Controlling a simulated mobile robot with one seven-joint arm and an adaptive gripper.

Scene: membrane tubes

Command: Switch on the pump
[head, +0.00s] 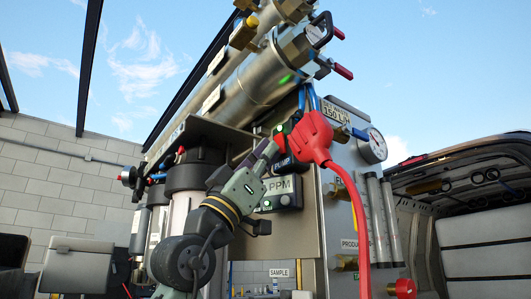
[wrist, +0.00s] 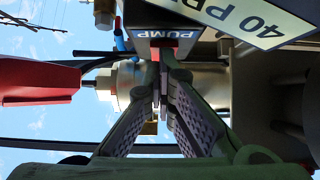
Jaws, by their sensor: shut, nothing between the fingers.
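The pump control box, labelled PUMP (head: 284,162), is on the front of the machine's panel. Its label (wrist: 168,35) shows at the top of the wrist view, rotated. A small green light (head: 278,138) glows on it. My gripper (head: 270,147) reaches up to the box from the lower left. In the wrist view the fingertips (wrist: 160,65) are together, with nothing held between them. A small red part (wrist: 155,53) shows just beyond the tips, against the box. I cannot tell whether the tips touch it. The fingers partly hide the box's face and the switch position.
A big red plug (head: 312,140) with a red cable (head: 358,225) is close right of the box. A PPM meter (head: 283,192) is just below. Steel membrane tubes (head: 250,85) run above, and a pressure gauge (head: 373,146) is at right. Filter housings (head: 185,195) stand left.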

